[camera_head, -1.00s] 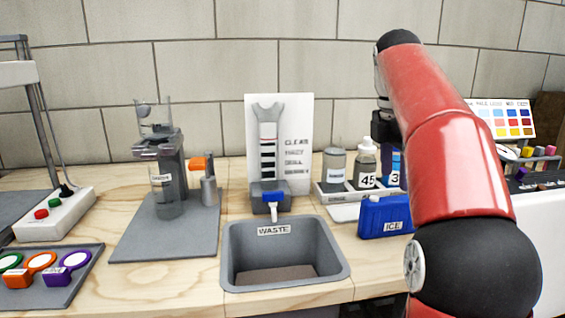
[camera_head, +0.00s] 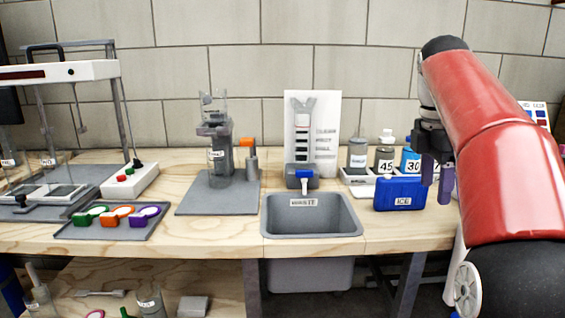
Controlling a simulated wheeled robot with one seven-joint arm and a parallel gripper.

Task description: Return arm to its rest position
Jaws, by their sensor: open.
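My red and black arm (camera_head: 494,150) fills the right side of the head view. It rises from the bottom right corner and bends over at the top. My gripper (camera_head: 437,186) hangs below the dark wrist with its fingers pointing down. It is open, with a gap between the fingers and nothing seen between them. In the picture it is just right of the blue ICE box (camera_head: 400,195). I cannot tell its exact distance from the box or the bench.
The bench (camera_head: 225,236) holds a WASTE sink (camera_head: 312,230), a scale card (camera_head: 326,125), labelled bottles (camera_head: 384,160), a filter stand (camera_head: 219,150) and a tray of coloured rings (camera_head: 116,220). A white-topped frame (camera_head: 85,70) stands left. A lower shelf (camera_head: 150,275) holds glassware.

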